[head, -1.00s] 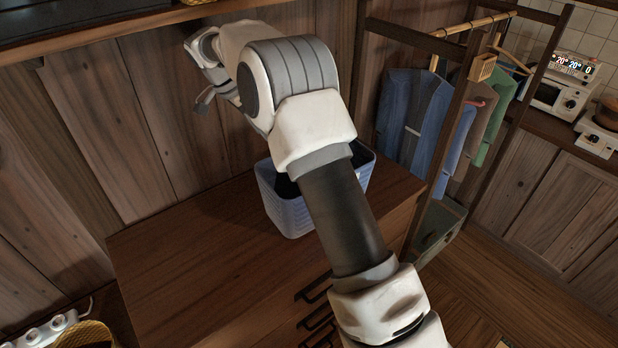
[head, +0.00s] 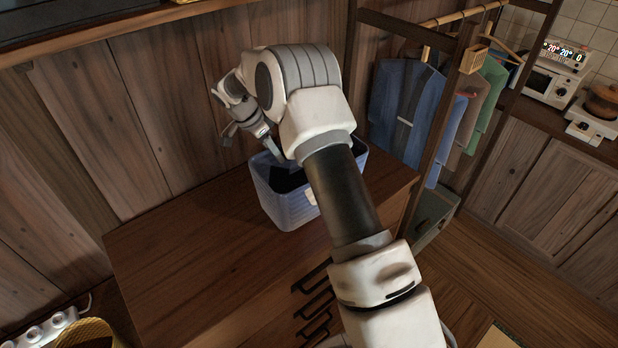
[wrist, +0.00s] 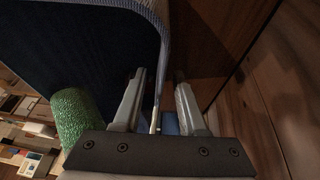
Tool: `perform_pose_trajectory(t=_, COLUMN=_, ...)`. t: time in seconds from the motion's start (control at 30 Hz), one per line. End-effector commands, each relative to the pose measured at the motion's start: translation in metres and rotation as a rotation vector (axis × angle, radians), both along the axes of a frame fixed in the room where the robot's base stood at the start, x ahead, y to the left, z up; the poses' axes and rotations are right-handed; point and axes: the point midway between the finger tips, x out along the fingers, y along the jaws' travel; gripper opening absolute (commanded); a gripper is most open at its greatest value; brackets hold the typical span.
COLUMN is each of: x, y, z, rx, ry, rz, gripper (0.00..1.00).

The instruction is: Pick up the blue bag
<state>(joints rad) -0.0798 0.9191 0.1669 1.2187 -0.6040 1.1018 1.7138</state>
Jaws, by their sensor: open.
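The blue bag (head: 287,208) is an upright, basket-like container with an open top and dark inside. It stands on the wooden chest, partly hidden behind my arm. My gripper (head: 277,152) is at its back-left rim, pointing downward. In the wrist view, the bag's rim and wall (wrist: 156,16) run between the two open fingers (wrist: 158,105). The dark inside is on the left of the wall. The fingers straddle the wall; I cannot tell whether either one touches it.
The wooden chest top (head: 190,255) is clear left of the bag, with a plank wall behind. A rack with hanging clothes (head: 405,105) stands to the right. A green textured object (wrist: 76,115) shows in the wrist view. A yellow basket (head: 85,333) is at lower left.

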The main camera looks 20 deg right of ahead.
Motion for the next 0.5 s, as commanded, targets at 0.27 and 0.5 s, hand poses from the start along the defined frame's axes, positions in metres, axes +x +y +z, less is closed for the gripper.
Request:
perform_pose_trajectory(t=0.27, x=0.002, y=-0.015, z=-0.034, rx=0.001, ry=0.004, rz=-0.003, gripper=0.41)
perform_pose_trajectory(t=0.5, x=0.003, y=-0.019, z=-0.046, rx=0.001, ry=0.0, rz=-0.001, gripper=0.41)
